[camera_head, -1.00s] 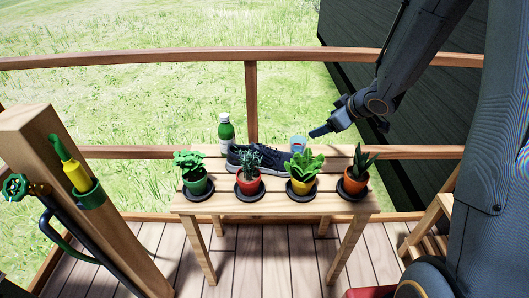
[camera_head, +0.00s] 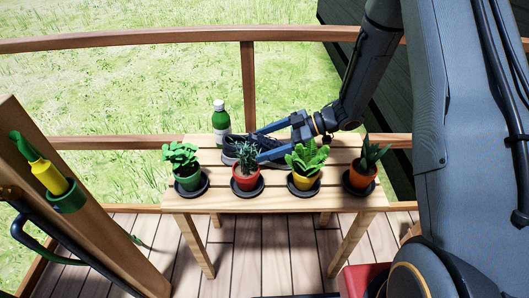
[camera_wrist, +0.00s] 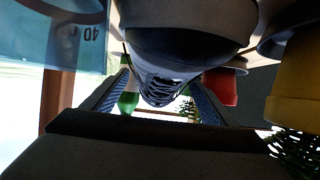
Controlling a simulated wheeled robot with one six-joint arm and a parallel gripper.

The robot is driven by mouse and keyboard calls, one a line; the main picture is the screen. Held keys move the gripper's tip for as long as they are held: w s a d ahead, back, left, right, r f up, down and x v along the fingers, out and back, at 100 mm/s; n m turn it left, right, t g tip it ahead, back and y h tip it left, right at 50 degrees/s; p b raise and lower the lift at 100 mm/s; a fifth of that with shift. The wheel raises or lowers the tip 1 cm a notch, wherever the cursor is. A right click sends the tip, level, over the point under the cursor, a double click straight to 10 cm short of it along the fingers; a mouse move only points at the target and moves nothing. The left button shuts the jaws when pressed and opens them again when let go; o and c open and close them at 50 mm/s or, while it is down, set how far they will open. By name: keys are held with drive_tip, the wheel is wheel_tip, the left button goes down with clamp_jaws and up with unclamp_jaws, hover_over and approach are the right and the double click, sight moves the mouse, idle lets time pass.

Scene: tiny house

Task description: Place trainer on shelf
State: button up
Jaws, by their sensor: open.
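The dark trainer (camera_head: 231,147) with a pale sole lies on the slatted wooden table, behind the red pot. My gripper (camera_head: 260,145) comes in from the right at low height. Its blue fingers are open and lie on either side of the trainer's right part, with the plant partly covering them. In the wrist view the trainer (camera_wrist: 170,75) sits between the two spread fingers (camera_wrist: 157,100). Contact cannot be told. No shelf can be made out.
Potted plants stand along the front of the table (camera_head: 235,205): green pot (camera_head: 187,181), red pot (camera_head: 246,182), yellow pot (camera_head: 305,181), orange pot (camera_head: 361,176). A green bottle (camera_head: 220,118) stands behind the trainer. A translucent blue cup (camera_wrist: 60,45) is close to my gripper.

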sight(253, 147)
drive_tip(key=x, duration=0.4)
drive_tip(key=shift+a+f, duration=0.1)
drive_tip(key=shift+a, duration=0.05)
drive_tip(key=c, duration=1.5)
